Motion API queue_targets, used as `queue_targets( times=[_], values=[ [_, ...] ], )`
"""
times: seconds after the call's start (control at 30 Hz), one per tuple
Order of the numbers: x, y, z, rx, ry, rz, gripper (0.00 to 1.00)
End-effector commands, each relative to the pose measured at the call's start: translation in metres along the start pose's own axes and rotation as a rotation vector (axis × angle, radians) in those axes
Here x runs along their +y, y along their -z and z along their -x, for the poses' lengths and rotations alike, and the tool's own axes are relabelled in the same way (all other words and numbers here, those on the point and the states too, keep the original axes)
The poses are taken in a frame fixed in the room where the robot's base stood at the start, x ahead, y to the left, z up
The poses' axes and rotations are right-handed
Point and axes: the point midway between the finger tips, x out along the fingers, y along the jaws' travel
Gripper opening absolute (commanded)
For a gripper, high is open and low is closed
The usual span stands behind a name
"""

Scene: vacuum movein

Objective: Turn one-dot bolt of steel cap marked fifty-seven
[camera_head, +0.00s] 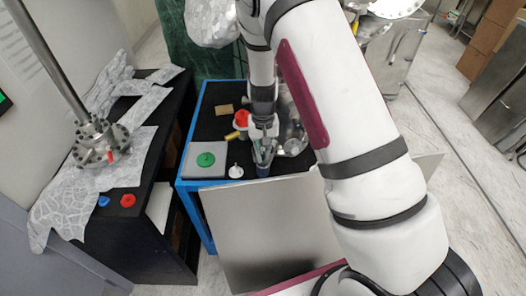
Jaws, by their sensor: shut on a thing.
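My gripper (264,156) points down over the blue-framed cart. It is shut on a small dark blue piece (263,170), largely hidden between and below its fingers. Steel parts (291,146) lie just right of the gripper, partly covered by my arm. A steel flange (100,144) with a ring of bolts and a long tube rising from it stands on the left black table. A small orange-red mark shows on its front. No number or bolt dots are readable, so I cannot tell which steel piece is the cap marked fifty-seven.
The blue-framed cart (190,151) also bears a grey plate with a green disc (206,160), a white piece (235,171), a red round part (241,117) and a brown block (224,110). Red (128,200) and blue (103,201) caps lie on the left table near crumpled foil.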

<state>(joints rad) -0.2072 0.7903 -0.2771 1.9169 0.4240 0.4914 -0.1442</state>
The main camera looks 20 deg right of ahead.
Motion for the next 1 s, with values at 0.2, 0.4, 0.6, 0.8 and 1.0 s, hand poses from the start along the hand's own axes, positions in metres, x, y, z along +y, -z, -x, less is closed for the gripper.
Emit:
queue_targets(
  times=[0.2,0.4,0.6,0.8,1.0],
  values=[
    [-0.002,-0.001,0.000,-0.001,0.002,0.002,0.00],
    [-0.001,0.000,0.000,0.000,0.001,0.002,0.20],
    [-0.001,0.000,0.002,0.001,0.001,0.003,0.20],
    [-0.001,0.001,0.027,0.004,0.002,0.003,0.20],
    [-0.002,0.001,0.068,0.004,0.003,0.004,0.20]
  ],
)
